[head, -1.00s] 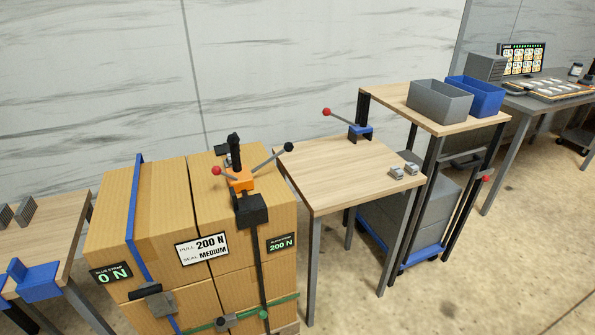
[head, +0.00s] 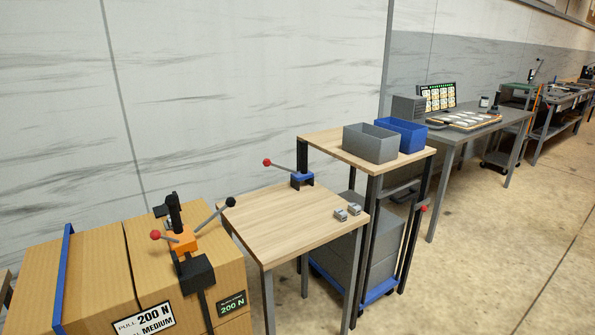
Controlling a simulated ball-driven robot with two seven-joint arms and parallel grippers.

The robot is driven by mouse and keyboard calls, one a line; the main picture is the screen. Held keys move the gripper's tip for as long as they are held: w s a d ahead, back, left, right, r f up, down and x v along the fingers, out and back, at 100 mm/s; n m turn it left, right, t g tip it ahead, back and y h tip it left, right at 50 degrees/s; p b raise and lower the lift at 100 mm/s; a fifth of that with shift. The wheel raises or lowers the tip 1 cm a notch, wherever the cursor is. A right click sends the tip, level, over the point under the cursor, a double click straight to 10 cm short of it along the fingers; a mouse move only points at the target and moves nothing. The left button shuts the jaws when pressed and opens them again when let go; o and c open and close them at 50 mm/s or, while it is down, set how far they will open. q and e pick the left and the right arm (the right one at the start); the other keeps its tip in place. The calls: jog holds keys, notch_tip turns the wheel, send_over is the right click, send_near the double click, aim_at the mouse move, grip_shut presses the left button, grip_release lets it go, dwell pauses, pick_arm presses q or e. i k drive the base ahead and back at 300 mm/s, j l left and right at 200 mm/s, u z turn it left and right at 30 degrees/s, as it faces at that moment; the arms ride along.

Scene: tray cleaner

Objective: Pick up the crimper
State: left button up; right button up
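A blue and black tool (head: 302,180) with a long grey lever ending in a red ball sits at the back edge of the small wooden table (head: 275,215); it looks like the crimper, but I cannot be sure. An orange and black tool (head: 183,240) with two levers, one red-tipped and one black-tipped, stands on the cardboard boxes (head: 98,268) at the lower left. Neither of my grippers shows in the head view.
Small grey metal pieces (head: 347,210) lie at the table's right edge. A higher shelf holds a grey bin (head: 369,143) and a blue bin (head: 401,135). A grey table (head: 490,128) with a screen stands beyond. Open floor (head: 480,260) lies at the right.

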aim_at(304, 174)
jog(key=l+u, duration=0.1)
jog(key=u, duration=0.25)
jog(key=i+l+u, duration=0.1)
jog(key=u, duration=0.25)
jog(key=l+u, duration=0.15)
jog(key=u, duration=0.15)
jog(key=l+u, duration=0.3)
jog(key=l, duration=0.3)
jog(key=l+u, duration=0.3)
jog(key=l, duration=0.3)
jog(key=k+l+u, duration=0.25)
jog(key=l, duration=0.3)
jog(key=i, duration=0.1)
